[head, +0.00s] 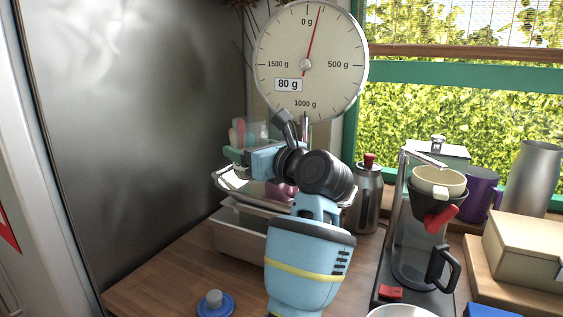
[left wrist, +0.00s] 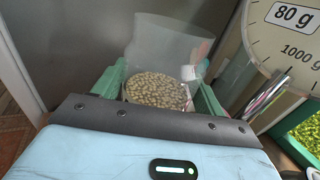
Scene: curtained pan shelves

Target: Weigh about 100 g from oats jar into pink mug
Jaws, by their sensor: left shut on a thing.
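My left gripper (head: 240,154) is shut on the clear oats jar (left wrist: 172,42), above the hanging scale's pan (head: 232,184). In the left wrist view its green fingers grip the jar from both sides, and pale oats (left wrist: 156,90) show inside it. In the head view the jar is mostly hidden by my wrist. The pink mug (head: 281,191) shows only as a small patch in the pan behind my arm. The scale dial (head: 330,85) reads 80 g, with its needle just right of 0. My right gripper is not in view.
A blue lid with a grey knob (head: 215,304) lies on the wooden counter. A pale bin (head: 238,234) stands below the pan. To the right are a steel flask (head: 369,198), a coffee maker (head: 410,230), a purple mug (head: 481,194) and a box (head: 525,250). The front-left counter is mostly clear.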

